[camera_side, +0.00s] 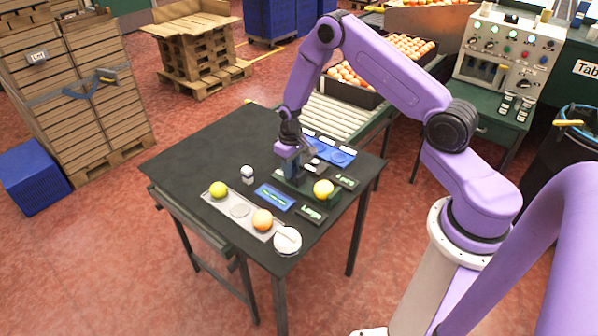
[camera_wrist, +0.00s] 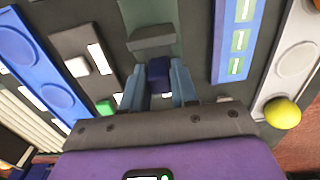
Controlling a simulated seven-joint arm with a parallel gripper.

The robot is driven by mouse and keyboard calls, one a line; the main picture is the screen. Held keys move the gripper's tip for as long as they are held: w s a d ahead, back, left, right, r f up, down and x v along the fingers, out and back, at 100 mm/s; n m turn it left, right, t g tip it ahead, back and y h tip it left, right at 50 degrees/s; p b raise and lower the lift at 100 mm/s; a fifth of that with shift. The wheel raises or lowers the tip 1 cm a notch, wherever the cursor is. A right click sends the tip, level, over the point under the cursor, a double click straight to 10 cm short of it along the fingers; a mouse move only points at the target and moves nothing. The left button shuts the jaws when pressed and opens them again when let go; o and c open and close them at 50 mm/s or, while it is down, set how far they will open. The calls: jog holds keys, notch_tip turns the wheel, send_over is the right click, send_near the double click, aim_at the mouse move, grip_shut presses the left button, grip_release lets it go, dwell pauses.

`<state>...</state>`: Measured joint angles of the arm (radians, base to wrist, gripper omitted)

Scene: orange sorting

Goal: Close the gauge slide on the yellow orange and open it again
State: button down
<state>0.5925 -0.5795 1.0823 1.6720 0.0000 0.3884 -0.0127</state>
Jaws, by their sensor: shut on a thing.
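A pale yellow orange (camera_side: 323,188) sits at the front end of the dark green gauge (camera_side: 292,181) in the side view; the wrist view does not show it. My gripper (camera_side: 287,158) is low over the gauge's back end. In the wrist view my gripper (camera_wrist: 159,72) is shut on the dark blue knob (camera_wrist: 159,76) of the gauge slide. The slide's grey block (camera_wrist: 150,39) lies just beyond the knob, with bare green channel (camera_wrist: 150,12) ahead of it. A stretch of gauge separates my gripper from the yellow orange.
A grey tray (camera_side: 240,210) holds a greenish-yellow orange (camera_side: 219,189) and an orange one (camera_side: 262,219). A blue tray (camera_side: 331,148) lies behind the gauge. A blue panel (camera_side: 275,197), label plates (camera_side: 311,213) and a white round object (camera_side: 288,240) crowd the front. The table's left part is clear.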

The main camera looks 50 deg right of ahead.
jog(key=shift+w+r, duration=0.1)
jog(key=shift+w, duration=0.25)
jog(key=c, duration=1)
grip_release()
jog(key=shift+o, duration=0.2)
jog(key=shift+s, duration=0.1)
notch_tip(320, 180, up, 17)
jog(key=shift+r, duration=0.2)
jog(key=shift+a, duration=0.1)
